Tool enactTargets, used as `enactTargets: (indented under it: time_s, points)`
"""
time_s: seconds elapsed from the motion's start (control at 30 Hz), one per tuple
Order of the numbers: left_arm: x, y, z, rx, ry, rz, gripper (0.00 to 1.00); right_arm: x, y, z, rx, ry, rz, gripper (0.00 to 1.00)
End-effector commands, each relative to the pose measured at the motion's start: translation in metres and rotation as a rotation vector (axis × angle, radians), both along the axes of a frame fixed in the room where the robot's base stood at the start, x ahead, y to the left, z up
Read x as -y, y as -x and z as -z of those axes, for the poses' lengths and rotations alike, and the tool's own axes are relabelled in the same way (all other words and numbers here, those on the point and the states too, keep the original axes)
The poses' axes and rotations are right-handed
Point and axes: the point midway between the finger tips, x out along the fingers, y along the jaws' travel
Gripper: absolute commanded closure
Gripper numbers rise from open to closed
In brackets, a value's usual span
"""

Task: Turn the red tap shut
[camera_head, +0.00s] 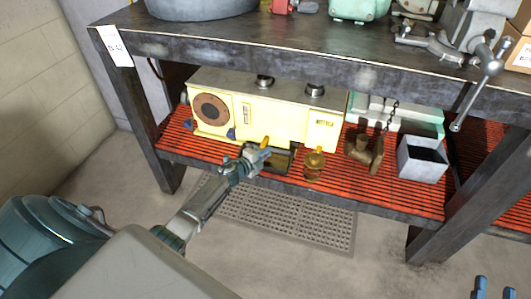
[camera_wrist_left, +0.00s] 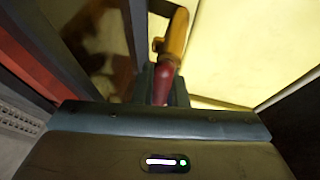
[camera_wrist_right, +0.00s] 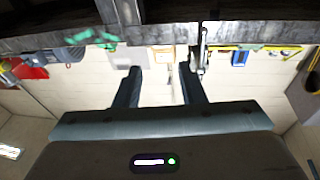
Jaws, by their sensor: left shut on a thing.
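My left gripper (camera_head: 252,160) reaches in to the lower shelf in front of the cream-yellow machine. In the left wrist view its fingers (camera_wrist_left: 163,82) are shut around a dark red lever handle (camera_wrist_left: 163,88), the red tap's. An orange-yellow part (camera_wrist_left: 176,38) extends from the red handle, beside the machine's pale yellow face. In the head view an orange-yellow piece (camera_head: 265,143) shows just past the fingertips; the red part is hidden there. My right gripper (camera_head: 494,288) is open and empty at the lower right, and its spread fingers show in the right wrist view (camera_wrist_right: 160,85).
The cream-yellow machine (camera_head: 270,113) stands on the red slatted shelf (camera_head: 335,188). To the right are a brass valve (camera_head: 314,163), a bronze fitting (camera_head: 364,150) and a grey open bin (camera_head: 421,160). The dark bench top (camera_head: 300,35) overhangs the shelf.

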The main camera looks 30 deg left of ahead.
Motion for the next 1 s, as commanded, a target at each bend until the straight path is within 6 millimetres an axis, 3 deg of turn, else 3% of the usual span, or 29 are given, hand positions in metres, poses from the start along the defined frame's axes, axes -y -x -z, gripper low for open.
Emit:
enactTargets:
  time_s: [0.33,0.37,0.43,0.47,0.83,1.0]
  points:
    - [-0.002,0.002,0.003,-0.005,-0.005,-0.002,1.0,0.0,0.0,0.001,-0.004,-0.001,0.0,0.64]
    - [-0.002,0.002,0.003,-0.005,-0.005,-0.002,0.82,0.0,0.0,0.001,-0.004,-0.001,0.0,0.64]
    - [-0.001,0.002,0.003,-0.005,-0.005,-0.002,0.68,0.0,0.0,0.001,-0.004,-0.001,0.0,0.64]
    - [-0.001,0.001,0.003,-0.004,-0.004,-0.002,0.66,0.0,0.0,0.001,-0.004,-0.001,0.0,0.64]
    - [-0.001,0.004,-0.001,-0.002,-0.002,0.0,0.66,0.0,0.0,0.002,-0.018,-0.002,0.0,0.64]
    - [-0.005,0.021,-0.004,-0.002,-0.006,0.0,0.66,-0.002,0.007,0.031,-0.178,-0.008,-0.009,0.64]
